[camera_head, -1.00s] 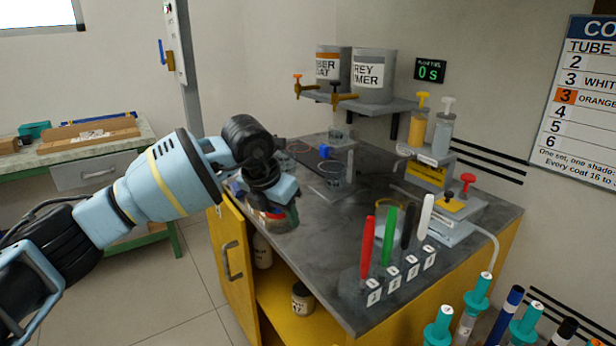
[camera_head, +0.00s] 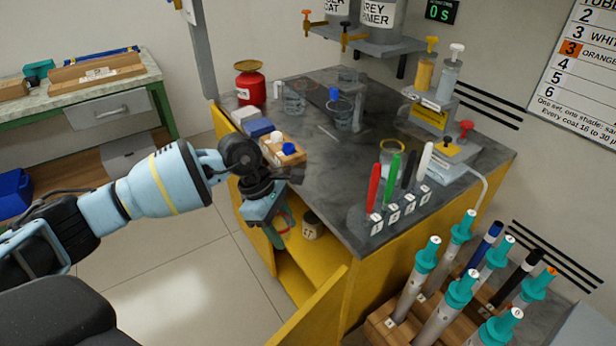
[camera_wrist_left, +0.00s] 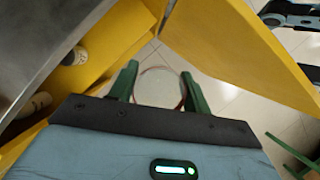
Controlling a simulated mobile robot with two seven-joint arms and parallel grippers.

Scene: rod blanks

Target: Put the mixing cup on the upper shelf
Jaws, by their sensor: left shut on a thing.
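My left gripper (camera_head: 274,222) is low in front of the open yellow cabinet, below the worktop's front left edge. Its green fingers are shut on a clear cup with a reddish rim (camera_wrist_left: 158,88), which the left wrist view shows between the fingertips. In the head view only a small part of this cup (camera_head: 287,222) shows. The cabinet (camera_head: 325,262) has a yellow inner surface with a jar (camera_head: 312,226) on it. My right gripper is not in view.
Open yellow cabinet doors (camera_head: 312,312) stand near the gripper. The worktop (camera_head: 325,205) above holds a wooden block (camera_head: 290,155), a red can (camera_head: 250,88), clear cups (camera_head: 342,115) and coloured tubes (camera_head: 392,175). Floor (camera_head: 185,270) is clear at the left.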

